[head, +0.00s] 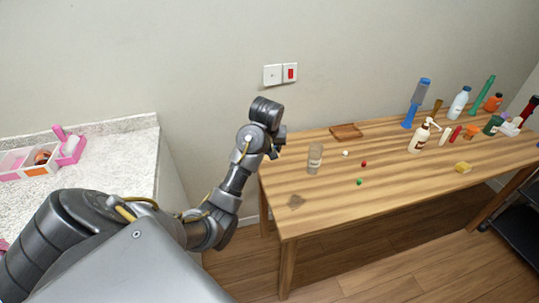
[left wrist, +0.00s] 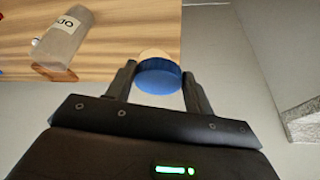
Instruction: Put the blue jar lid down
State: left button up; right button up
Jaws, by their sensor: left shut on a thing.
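The blue jar lid (left wrist: 158,78) is held between the two fingers of my left gripper (left wrist: 158,72) in the left wrist view. Its blue side faces the camera, with a pale face at its far side. In the head view my left gripper (head: 275,153) is near the left end of the wooden table (head: 300,210), and I cannot make out the lid there. A clear jar (head: 315,158) stands upright on the table to the right of my gripper. It also shows in the left wrist view (left wrist: 62,45), with a printed label. My right gripper is in neither view.
A brown tray (head: 346,131) lies at the table's back edge. Small white, red and green items lie near the jar. Bottles, including a white pump bottle (head: 424,135), crowd the right end. The table's front left is mostly bare. A speckled counter (head: 110,150) is at left.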

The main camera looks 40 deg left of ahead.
pick_arm(q)
jog(key=w+a+f, duration=0.2)
jog(key=w+f, duration=0.1)
jog(key=w+a+f+p, duration=0.1)
jog(key=w+a+f, duration=0.4)
jog(key=w+f, duration=0.1)
jog(key=shift+w+a, duration=0.2)
jog(key=shift+w, duration=0.2)
notch_tip(320, 180, down, 3)
jog(key=shift+w+a+f+p, duration=0.1)
jog(key=shift+a+f+p, duration=0.05)
jog(key=shift+p, duration=0.45)
jog(key=shift+f, duration=0.15)
jog(key=shift+f, duration=0.45)
